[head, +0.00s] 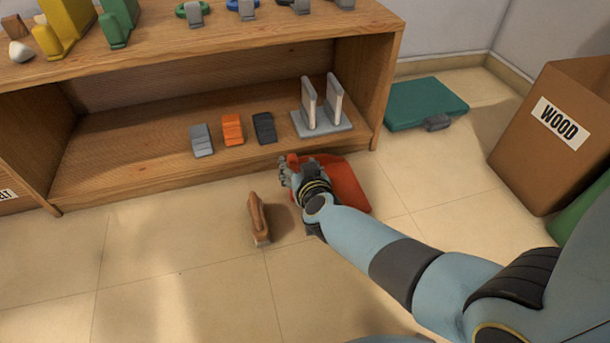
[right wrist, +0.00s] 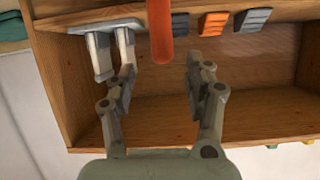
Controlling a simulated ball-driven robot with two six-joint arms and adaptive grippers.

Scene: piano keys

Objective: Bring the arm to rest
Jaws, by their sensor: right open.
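My right arm comes in from the lower right in the head view. Its gripper (head: 288,171) is low in front of the shelf, over or beside a red dustpan-like piece (head: 350,190) on the floor, which the wrist partly hides. In the right wrist view the gripper (right wrist: 158,66) has its fingers apart, with a red handle (right wrist: 160,28) showing between and beyond the fingertips. The handle touches neither finger there; its depth is hard to tell. My left gripper is not in view.
A brown hand brush (head: 258,220) lies left of my wrist. The wooden shelf (head: 150,150) holds grey, orange and dark blocks and a grey stand (head: 322,127). A green case (head: 425,100) and a WOOD box (head: 545,165) are right. Floor at lower left is clear.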

